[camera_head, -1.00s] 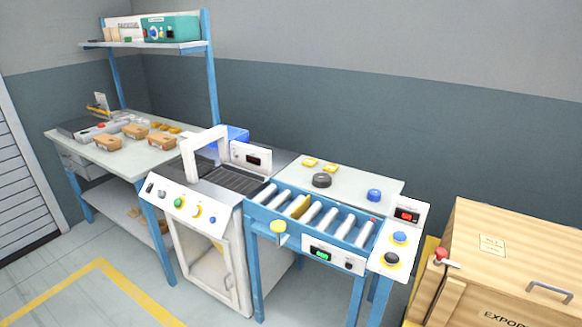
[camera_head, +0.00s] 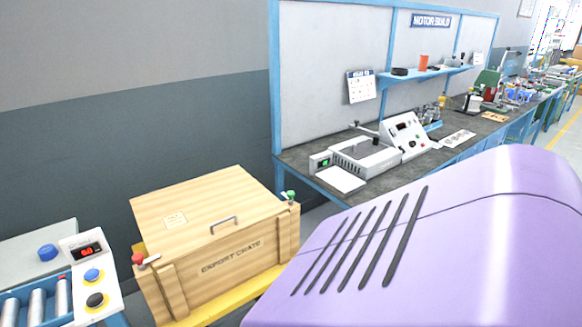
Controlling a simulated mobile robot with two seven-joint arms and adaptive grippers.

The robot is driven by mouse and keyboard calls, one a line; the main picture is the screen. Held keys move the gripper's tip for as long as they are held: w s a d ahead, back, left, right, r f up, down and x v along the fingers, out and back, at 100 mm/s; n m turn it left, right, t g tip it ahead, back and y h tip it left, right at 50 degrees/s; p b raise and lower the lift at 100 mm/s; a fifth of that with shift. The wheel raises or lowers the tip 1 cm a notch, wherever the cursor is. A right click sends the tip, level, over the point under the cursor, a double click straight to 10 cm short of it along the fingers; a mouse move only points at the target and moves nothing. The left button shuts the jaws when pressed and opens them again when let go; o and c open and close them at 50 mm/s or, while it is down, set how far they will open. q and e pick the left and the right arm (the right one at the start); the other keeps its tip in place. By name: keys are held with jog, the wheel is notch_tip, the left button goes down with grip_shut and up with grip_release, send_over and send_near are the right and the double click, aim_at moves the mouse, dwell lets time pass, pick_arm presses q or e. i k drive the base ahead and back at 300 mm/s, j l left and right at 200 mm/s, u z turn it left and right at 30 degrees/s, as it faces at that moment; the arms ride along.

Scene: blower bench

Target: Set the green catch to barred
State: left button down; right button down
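The green catch (camera_head: 291,195) is a small green knob on a metal fitting at the right top edge of the wooden export crate (camera_head: 222,262). A red catch (camera_head: 138,259) sits at the crate's left front corner. The crate lid looks closed, with a metal handle (camera_head: 223,222) on top. The green catch is small here, and I cannot tell its setting. Neither of my grippers shows in this view.
A large purple housing (camera_head: 450,245) with dark slots fills the lower right, close to the camera. A roller conveyor (camera_head: 35,305) with a button panel (camera_head: 92,280) stands left of the crate. A motor-build bench (camera_head: 310,160) stands behind on the right.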

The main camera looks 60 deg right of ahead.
aim_at(290, 195)
jog(key=z, duration=2.1)
